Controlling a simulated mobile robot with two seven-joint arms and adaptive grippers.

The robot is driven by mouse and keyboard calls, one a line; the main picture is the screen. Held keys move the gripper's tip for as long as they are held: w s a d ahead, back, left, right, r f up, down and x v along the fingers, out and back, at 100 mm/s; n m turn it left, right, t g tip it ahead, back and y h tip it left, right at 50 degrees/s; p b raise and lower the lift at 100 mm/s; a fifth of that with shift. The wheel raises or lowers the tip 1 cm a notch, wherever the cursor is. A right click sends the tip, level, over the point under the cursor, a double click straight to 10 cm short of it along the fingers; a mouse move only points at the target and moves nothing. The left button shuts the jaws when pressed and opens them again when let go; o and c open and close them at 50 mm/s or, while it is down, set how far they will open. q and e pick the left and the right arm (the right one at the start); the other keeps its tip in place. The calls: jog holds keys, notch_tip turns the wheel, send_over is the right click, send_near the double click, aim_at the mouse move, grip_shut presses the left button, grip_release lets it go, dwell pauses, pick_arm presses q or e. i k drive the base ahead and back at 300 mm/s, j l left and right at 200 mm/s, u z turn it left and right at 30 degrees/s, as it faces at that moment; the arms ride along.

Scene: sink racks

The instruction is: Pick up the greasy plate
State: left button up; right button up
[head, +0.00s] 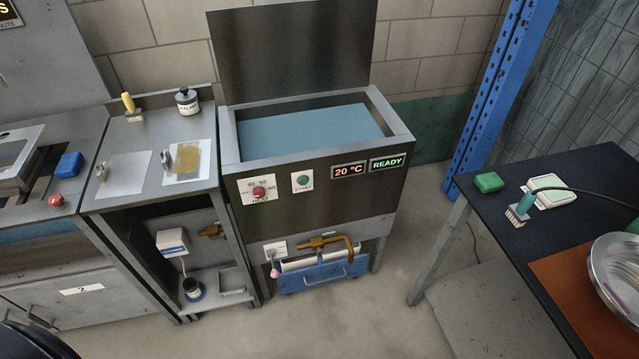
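A flat, pale square plate with a yellow-brown greasy patch (186,158) lies on the steel counter left of the open tank. A small metal piece sits at its left edge. A similar pale plate (123,176) without a brown patch lies to its left, also with a small metal piece at its left edge. Neither of my grippers is in view. A dark rounded shape at the bottom left corner is too cut off to tell.
The open tank (225,150) holds blue liquid and reads 20 °C and READY. A yellow-handled brush (128,103) and a labelled bottle (187,101) stand behind the plates. A dark table (590,180) is at right. Floor in front of the tank (340,315) is clear.

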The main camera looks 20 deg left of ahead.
aim_at(186, 162)
jog(key=u, duration=1.4)
